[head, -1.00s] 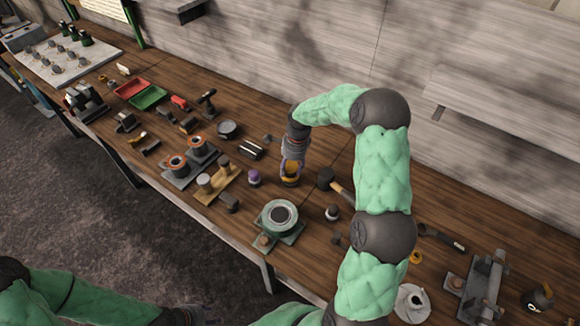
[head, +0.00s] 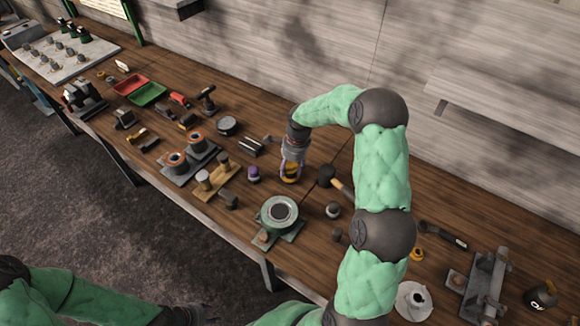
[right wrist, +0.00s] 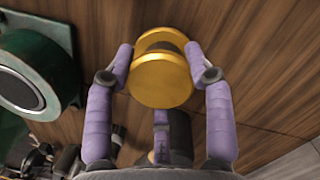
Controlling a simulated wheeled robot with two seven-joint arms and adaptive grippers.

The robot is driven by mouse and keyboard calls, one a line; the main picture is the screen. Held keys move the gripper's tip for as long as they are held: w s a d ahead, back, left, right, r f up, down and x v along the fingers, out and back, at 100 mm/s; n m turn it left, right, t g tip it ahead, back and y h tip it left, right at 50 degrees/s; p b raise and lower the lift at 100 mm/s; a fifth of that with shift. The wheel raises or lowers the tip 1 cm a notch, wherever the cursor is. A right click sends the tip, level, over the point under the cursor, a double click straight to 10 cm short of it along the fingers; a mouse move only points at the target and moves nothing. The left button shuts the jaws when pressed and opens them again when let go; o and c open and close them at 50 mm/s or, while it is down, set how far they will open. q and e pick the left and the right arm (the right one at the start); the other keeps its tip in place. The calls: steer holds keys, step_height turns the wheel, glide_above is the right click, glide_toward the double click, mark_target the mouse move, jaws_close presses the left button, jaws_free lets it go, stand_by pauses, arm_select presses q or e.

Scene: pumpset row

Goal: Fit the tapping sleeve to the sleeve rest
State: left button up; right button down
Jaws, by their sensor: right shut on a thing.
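The gold, spool-like piece with a dark middle, which looks like the tapping sleeve (right wrist: 162,78), is between the purple fingers of my right gripper (right wrist: 164,70). The fingers press on it from both sides. In the head view my right gripper (head: 291,172) is at mid-bench with the gold piece low between its fingers. I cannot tell whether the piece touches the bench. I cannot surely pick out the sleeve rest; a light wooden stand with two short posts (head: 216,180) is to the left. My left gripper (head: 193,315) is at the bottom edge, its fingers unclear.
A green housing with a round opening (head: 279,212) stands nearby, also at left in the wrist view (right wrist: 38,70). A purple-topped cup (head: 254,174) is just left of my right gripper, a mallet (head: 327,176) just right. Red (head: 131,84) and green (head: 148,95) trays lie farther left.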

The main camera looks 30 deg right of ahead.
stand_by(0.3)
steer(key=shift+c, duration=1.9)
jaws_free()
steer(key=shift+f, duration=0.1)
steer(key=shift+s+d+r+p, duration=0.1)
steer(key=shift+d+r+p, duration=0.1)
steer(key=shift+r+p, duration=1.1)
steer(key=shift+r+b, duration=0.2)
steer(key=shift+b, duration=0.1)
step_height(320, 180, up, 12)
steer(key=d, duration=0.1)
steer(key=shift+s+d, duration=0.3)
